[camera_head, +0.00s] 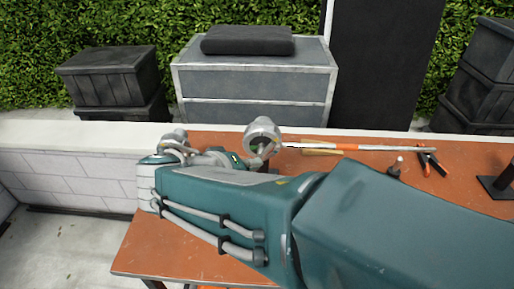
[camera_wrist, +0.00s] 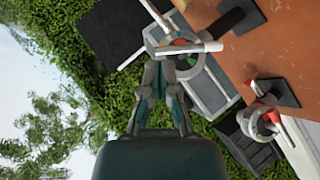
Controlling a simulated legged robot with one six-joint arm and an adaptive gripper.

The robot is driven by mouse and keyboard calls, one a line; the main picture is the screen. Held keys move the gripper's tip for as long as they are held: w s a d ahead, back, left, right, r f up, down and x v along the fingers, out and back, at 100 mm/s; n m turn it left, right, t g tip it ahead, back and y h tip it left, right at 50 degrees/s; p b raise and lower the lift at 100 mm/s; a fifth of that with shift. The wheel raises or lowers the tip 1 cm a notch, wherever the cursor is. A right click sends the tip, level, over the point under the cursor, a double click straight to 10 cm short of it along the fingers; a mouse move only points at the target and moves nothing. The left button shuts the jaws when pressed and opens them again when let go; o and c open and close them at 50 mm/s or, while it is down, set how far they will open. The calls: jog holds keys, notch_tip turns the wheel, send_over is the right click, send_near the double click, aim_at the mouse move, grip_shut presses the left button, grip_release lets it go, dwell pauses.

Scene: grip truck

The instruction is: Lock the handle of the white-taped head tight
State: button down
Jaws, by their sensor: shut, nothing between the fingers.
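A round metal head (camera_head: 262,135) stands up above the back edge of the table, with a handle-like part below it. In the wrist view a round head (camera_wrist: 186,65) with red and green inside lies just beyond my gripper (camera_wrist: 161,66). A thick white bar (camera_wrist: 192,50) crosses its front. The fingers are shut and empty, with their tips close to the bar; contact cannot be told. A second head (camera_wrist: 265,124) with red inside and a white bar is at the lower right. In the head view my arm hides most of my gripper and part of another metal head (camera_head: 174,142).
A dark stand (camera_head: 497,186) is at the right. A low white wall (camera_head: 75,150) and grey chest (camera_head: 255,85) lie behind.

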aim_at(267, 148)
jog(key=a+r+n+t, duration=0.1)
jog(key=a+t, duration=0.2)
jog(key=a, duration=0.5)
jog(key=x, duration=0.4)
jog(key=s+d+x, duration=0.1)
jog(key=x, duration=0.3)
jog(key=d+f+x, duration=0.1)
jog(key=x, duration=0.3)
jog(key=shift+s+d, duration=0.1)
jog(key=shift+d, duration=0.15)
jog(key=shift+d+m+y, duration=0.4)
jog(key=shift+m+y, duration=0.2)
jog(key=shift+y, duration=0.1)
jog(key=shift+d+m+g+y, duration=0.3)
jog(key=shift+d+m+y, duration=0.15)
jog(key=shift+m+y, duration=0.25)
jog(key=m+y, duration=0.1)
jog(key=d+m+y, duration=0.1)
jog(key=shift+d+f+y, duration=0.3)
jog(key=shift+f, duration=0.1)
